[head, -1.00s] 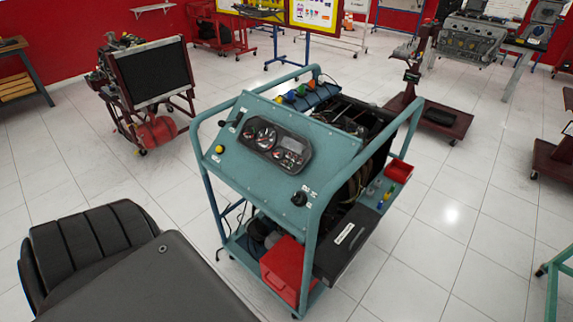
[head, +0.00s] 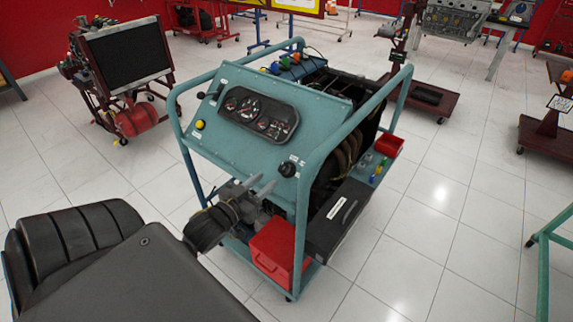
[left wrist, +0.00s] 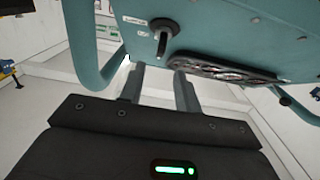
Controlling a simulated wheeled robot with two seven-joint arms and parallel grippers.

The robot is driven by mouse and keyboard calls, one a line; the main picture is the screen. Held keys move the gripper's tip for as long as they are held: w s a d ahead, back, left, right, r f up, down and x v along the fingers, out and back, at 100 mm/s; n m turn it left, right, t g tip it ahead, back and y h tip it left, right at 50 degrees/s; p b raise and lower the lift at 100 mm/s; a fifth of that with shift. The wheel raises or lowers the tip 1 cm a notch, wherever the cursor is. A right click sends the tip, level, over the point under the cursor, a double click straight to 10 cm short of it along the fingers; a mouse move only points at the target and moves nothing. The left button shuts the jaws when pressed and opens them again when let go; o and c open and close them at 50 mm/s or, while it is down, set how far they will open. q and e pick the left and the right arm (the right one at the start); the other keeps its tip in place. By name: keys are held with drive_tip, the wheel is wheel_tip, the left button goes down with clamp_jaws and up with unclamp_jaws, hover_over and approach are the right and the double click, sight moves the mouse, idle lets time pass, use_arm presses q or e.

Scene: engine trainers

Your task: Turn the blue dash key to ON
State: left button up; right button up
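The teal engine trainer (head: 233,143) stands in the middle of the head view with a sloped dash panel. A black round switch with a key-like handle (head: 288,168) sits at the panel's lower right corner. In the left wrist view the dark switch (left wrist: 162,36) shows a grey handle; no blue shows on it. The gauge cluster (head: 259,114) is up and left of the switch. My left gripper (head: 266,184) is open and empty, just left of and below the switch, apart from it. In the left wrist view its fingers (left wrist: 161,76) are spread below the switch. My right gripper is not seen.
The trainer's tube frame (head: 303,225) runs up close to the right of my left gripper. A red box (head: 274,250) and black case (head: 338,220) are below. A yellow knob (head: 200,124) is at the panel's left.

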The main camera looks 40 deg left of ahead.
sight(282, 165)
use_arm(q)
drive_tip(key=w, duration=0.3)
drive_tip(key=w+p, duration=0.1)
drive_tip(key=w, duration=0.5)
drive_tip(key=shift+w+a+r+p, duration=0.1)
drive_tip(key=shift+w+r+p, duration=0.05)
drive_tip(key=shift+r+p, duration=0.15)
drive_tip(key=shift+w+f, duration=0.15)
drive_tip(key=shift+w, duration=0.6)
drive_tip(key=shift+c, duration=0.3)
clamp_jaws()
